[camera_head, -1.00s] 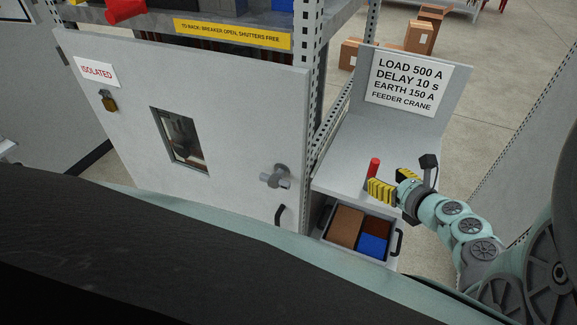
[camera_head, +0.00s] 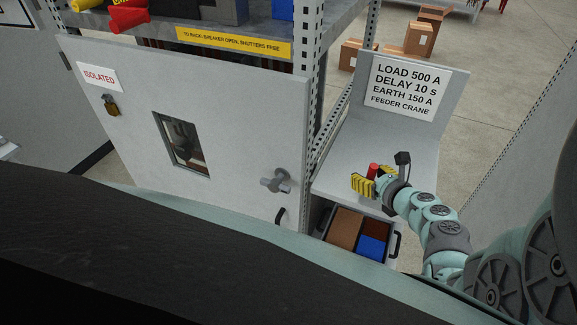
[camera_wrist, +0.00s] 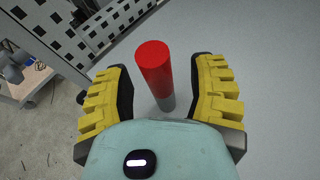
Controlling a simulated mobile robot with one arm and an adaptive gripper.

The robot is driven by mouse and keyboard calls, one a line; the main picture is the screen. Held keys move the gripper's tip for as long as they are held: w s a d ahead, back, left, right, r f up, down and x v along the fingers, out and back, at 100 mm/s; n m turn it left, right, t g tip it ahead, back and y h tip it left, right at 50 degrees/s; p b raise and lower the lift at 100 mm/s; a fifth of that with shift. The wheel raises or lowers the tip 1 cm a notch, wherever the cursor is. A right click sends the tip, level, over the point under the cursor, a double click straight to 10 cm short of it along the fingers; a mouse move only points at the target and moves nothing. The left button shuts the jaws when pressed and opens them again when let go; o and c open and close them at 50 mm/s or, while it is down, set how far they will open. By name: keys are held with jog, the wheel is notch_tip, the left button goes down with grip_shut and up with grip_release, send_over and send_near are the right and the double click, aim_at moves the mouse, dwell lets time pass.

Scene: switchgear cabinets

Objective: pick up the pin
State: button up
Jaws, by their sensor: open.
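The pin (camera_wrist: 155,72) is a cylinder with a red upper part and a grey lower end. It stands upright on the grey shelf top (camera_head: 385,137). In the head view the red pin (camera_head: 373,170) shows beside the yellow fingers, its lower part hidden by them. My gripper (camera_wrist: 163,100) is open, with one yellow ridged finger on each side of the pin. A gap shows between the pin and each finger. In the head view my gripper (camera_head: 369,184) is low over the shelf's front part.
An open drawer (camera_head: 329,232) with brown and blue blocks is below the shelf. A sign panel (camera_head: 405,85) stands at the shelf's back. A perforated post (camera_head: 308,90) and a cabinet door (camera_head: 235,130) are to the left. The shelf behind the pin is clear.

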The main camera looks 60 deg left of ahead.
jog(key=shift+o, duration=0.3)
grip_shut()
dwell(0.4)
